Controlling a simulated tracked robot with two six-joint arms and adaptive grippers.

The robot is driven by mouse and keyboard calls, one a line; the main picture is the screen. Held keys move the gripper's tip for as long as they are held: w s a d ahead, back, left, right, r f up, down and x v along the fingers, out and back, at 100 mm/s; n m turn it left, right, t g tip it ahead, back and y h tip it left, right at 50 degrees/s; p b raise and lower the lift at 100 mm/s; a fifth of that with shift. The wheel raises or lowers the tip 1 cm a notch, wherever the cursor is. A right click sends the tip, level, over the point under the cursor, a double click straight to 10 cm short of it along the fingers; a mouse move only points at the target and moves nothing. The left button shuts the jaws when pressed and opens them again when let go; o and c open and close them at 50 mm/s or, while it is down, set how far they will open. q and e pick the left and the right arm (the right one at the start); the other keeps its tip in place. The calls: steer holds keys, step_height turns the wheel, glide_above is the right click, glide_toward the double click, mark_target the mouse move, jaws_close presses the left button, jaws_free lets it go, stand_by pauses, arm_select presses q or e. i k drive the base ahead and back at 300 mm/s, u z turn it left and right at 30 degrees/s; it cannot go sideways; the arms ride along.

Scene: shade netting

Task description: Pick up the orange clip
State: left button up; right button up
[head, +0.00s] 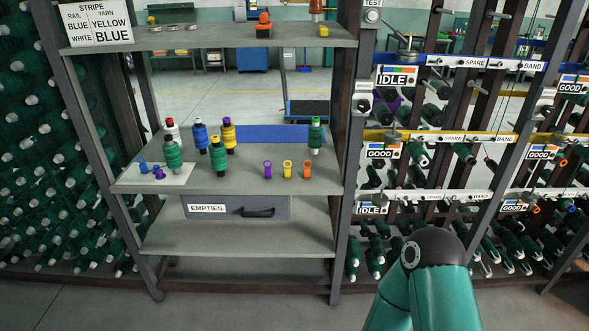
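The orange clip (306,170) stands on the middle shelf (232,182) of the grey rack, near its front right. It is a small piece with a ring at the top. A yellow clip (287,169) and a purple clip (267,170) stand in a row to its left, with small gaps between them. Nothing covers the orange clip. A teal link of my own arm shows at the lower right, well below and to the right of the clip. Neither of my grippers is in view.
Several yarn spools, such as a green one (173,155), stand at the shelf's left. Another green spool (315,135) stands behind the orange clip. Blue and purple clips lie on a white sheet (178,178). The rack's right post (344,150) is close to the clip. An EMPTIES drawer (222,207) hangs below.

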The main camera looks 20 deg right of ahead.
mark_target(307, 169)
steer(key=u, duration=0.3)
steer(key=i, duration=1.55)
steer(key=z, duration=0.45)
